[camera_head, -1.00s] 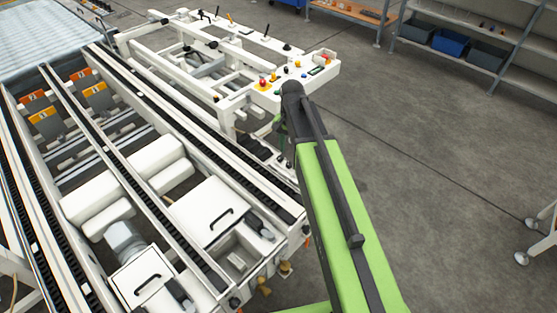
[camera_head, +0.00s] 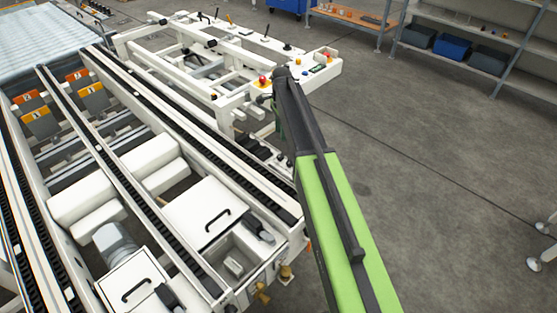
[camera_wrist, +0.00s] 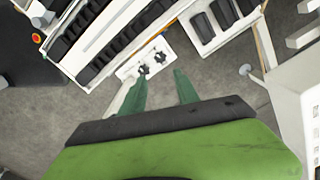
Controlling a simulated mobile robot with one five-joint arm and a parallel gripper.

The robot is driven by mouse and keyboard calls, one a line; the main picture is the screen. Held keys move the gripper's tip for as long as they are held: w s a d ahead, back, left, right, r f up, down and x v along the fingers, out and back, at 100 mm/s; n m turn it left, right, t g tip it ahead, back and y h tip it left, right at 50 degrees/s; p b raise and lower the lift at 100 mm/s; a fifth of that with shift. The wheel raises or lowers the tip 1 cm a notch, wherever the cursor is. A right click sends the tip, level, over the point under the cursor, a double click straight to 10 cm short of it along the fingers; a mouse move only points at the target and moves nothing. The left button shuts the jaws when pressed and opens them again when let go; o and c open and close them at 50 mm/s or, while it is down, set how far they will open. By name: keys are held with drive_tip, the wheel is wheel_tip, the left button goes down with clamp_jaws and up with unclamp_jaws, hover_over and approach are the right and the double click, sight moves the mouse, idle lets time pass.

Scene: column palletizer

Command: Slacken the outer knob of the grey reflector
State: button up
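In the wrist view, two dark star-shaped knobs sit on a white plate (camera_wrist: 128,73). One knob (camera_wrist: 143,70) is nearer my gripper; the other knob (camera_wrist: 160,57) lies a little farther up and right. My gripper (camera_wrist: 156,80) has two green fingers, spread apart and empty. The knobs appear beyond the fingertips, roughly between them; I cannot tell the distance. A small round grey disc (camera_wrist: 245,70) stands to the right of the fingers; I cannot tell whether it is the reflector. In the head view my arm hides the knobs and most of my gripper.
A white conveyor frame with dark chains (camera_head: 150,205) fills the left. A white control panel (camera_head: 318,80) with a red button stands beyond my arm. The grey floor on the right is mostly clear.

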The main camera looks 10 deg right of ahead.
sight(281, 156)
wheel_tip(281, 156, down, 13)
drive_tip(key=b, duration=1.1)
drive_tip(key=shift+f+b, duration=0.15)
drive_tip(key=shift+b, duration=0.2)
